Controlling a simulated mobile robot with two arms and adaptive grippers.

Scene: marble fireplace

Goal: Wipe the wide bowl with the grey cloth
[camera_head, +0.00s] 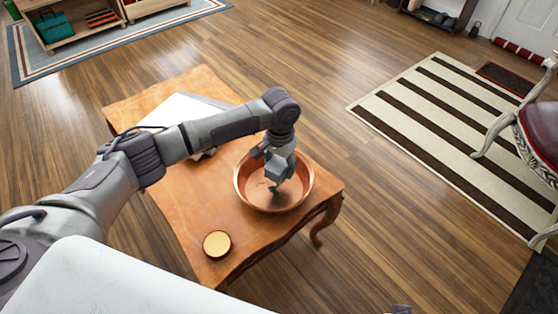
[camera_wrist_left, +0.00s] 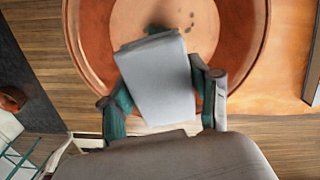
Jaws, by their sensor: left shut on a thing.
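The wide bowl (camera_head: 304,190) is copper-coloured and stands upright on the wooden table; the left wrist view also shows its rim and inside (camera_wrist_left: 240,25). My left gripper (camera_head: 273,179) reaches down into the bowl from above. In the left wrist view its two fingers (camera_wrist_left: 160,100) are shut on the grey cloth (camera_wrist_left: 158,75), a pale folded block. Small dark spots (camera_wrist_left: 190,20) show on the bowl's inner floor past the cloth. Whether the cloth touches the bowl is hard to tell. A small grey piece at the bottom edge of the head view may be my right gripper (camera_head: 400,309).
The wooden table (camera_head: 180,215) has a small round yellow-topped dish (camera_head: 217,244) near its front edge. A flat white object (camera_head: 185,110) lies behind my left arm. A striped rug (camera_head: 440,130) and a red-seated chair (camera_head: 540,130) are at the right.

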